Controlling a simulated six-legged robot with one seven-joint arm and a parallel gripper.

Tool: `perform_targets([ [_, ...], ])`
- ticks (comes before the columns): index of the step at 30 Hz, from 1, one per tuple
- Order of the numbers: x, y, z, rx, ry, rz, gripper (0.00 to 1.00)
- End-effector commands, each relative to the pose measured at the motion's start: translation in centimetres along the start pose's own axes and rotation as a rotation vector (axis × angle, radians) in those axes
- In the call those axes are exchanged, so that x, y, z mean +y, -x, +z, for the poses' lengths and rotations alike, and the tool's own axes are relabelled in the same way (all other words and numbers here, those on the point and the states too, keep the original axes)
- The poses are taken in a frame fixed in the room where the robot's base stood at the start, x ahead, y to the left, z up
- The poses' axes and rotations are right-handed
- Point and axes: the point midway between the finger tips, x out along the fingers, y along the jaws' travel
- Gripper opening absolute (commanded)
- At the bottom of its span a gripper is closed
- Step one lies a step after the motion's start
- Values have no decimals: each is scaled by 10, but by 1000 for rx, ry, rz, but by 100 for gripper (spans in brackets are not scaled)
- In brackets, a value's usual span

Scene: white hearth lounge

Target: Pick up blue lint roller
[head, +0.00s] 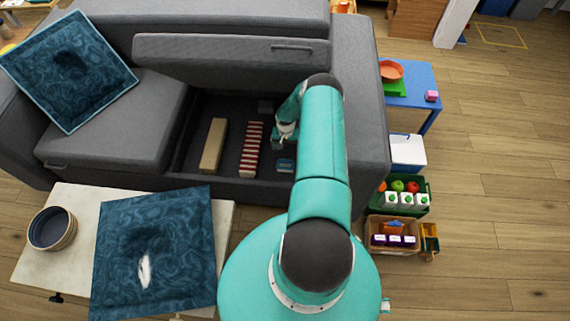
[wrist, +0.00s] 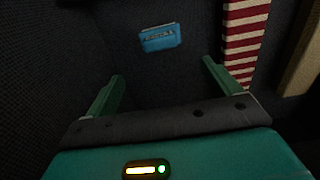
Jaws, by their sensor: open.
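A small blue object with a pale marked top, likely the blue lint roller (head: 285,165), lies on the dark floor of the open sofa storage bin (head: 235,190), near its front right. It also shows in the wrist view (wrist: 160,38), ahead of the fingertips and between their lines. Its exact shape is too small to tell. My gripper (head: 279,146) is inside the bin, just behind and above the blue object in the head view. In the wrist view my gripper (wrist: 163,70) has its two green fingers wide apart, with nothing between them.
A red-and-white striped bar (head: 251,150) and a beige block (head: 213,146) lie left in the bin. The raised seat lid (head: 230,60) stands behind; the sofa's right arm (head: 362,120) is close. A table (head: 45,265) holds a cushion (head: 155,235) and bowl (head: 52,229).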

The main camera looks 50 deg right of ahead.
Motion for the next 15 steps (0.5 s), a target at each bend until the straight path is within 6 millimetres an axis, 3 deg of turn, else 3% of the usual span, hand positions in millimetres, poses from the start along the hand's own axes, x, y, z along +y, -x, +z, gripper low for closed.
perform_targets([
  [9, -1, -50, 6, -3, 0, -1, 89],
  [15, -2, -73, 4, -2, 0, -2, 89],
])
